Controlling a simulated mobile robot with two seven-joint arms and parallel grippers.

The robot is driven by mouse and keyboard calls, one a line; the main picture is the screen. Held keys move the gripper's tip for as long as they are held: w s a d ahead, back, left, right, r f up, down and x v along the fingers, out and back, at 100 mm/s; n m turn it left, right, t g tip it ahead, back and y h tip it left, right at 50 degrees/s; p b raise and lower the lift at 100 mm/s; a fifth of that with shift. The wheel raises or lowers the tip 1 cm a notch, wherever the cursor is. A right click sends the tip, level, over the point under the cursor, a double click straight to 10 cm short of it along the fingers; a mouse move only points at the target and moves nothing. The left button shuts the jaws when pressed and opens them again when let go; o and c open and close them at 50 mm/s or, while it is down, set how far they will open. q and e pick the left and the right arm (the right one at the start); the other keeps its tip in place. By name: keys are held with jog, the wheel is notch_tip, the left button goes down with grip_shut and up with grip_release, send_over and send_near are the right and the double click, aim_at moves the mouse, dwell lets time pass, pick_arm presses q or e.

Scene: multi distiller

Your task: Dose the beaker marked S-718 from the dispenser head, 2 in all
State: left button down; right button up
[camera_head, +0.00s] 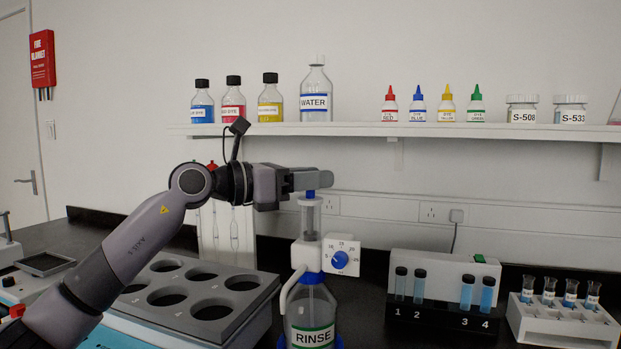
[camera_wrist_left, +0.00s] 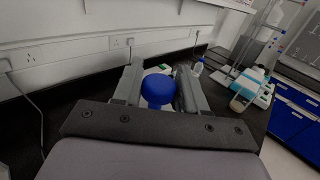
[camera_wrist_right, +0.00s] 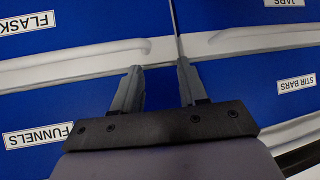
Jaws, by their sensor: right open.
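The dispenser head (camera_head: 310,252) is white, with a clear barrel and a blue dial. It sits upright on a bottle labelled RINSE (camera_head: 312,318). Its white spout (camera_head: 287,290) curves down on the left. My left gripper (camera_head: 312,181) is level at the top of the barrel. Its fingers are on both sides of the blue plunger knob (camera_wrist_left: 158,90) and appear shut on it. The knob's lower part (camera_head: 311,194) shows just under the fingers. My right gripper (camera_wrist_right: 158,82) is open and empty, facing blue drawers. I see no beaker readable as S-718.
A grey block with several empty round holes (camera_head: 213,312) stands left of the bottle. To the right are a tube rack (camera_head: 440,312) with blue-filled tubes and a white rack (camera_head: 562,325) of small labelled vessels. Above, a shelf (camera_head: 350,130) holds bottles, including jars S-508 and S-533.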

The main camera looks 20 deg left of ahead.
pick_arm(q)
notch_tip(320, 180, up, 2)
jog(key=shift+p, duration=0.85)
jog(key=shift+r, duration=0.15)
jog(key=c, duration=0.7)
grip_release()
jog(key=shift+c, duration=0.2)
jog(key=b+v, duration=0.1)
jog(key=v, duration=0.6)
jog(key=shift+b, duration=0.3)
